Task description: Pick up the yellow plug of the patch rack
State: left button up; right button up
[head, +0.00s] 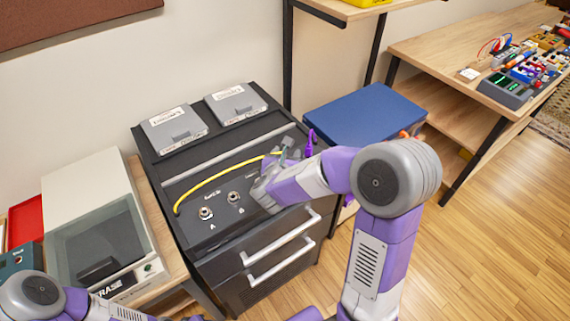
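The patch rack (190,235) is a dark cabinet with a sloped top panel and two round sockets, labelled A (205,212) and B (233,197). A yellow cable (215,177) arcs over the panel from its left side to my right gripper (288,150). The yellow plug at the cable's right end is not clearly visible; the gripper covers that area. My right gripper is over the right part of the panel, and its finger gap is too small to judge. My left arm shows at the lower left, but its gripper is out of view.
Two grey boxes (174,130) stand on the rack's back ledge. White drawer handles (283,240) stick out in front. A grey machine with a clear lid (100,240) is at left. A blue-topped unit (365,115) is at right. A workbench (440,45) stands farther right.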

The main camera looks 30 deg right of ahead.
jog(key=shift+c, duration=0.4)
grip_shut()
jog(key=shift+r, duration=0.15)
notch_tip(320, 180, up, 10)
jog(key=p, duration=0.4)
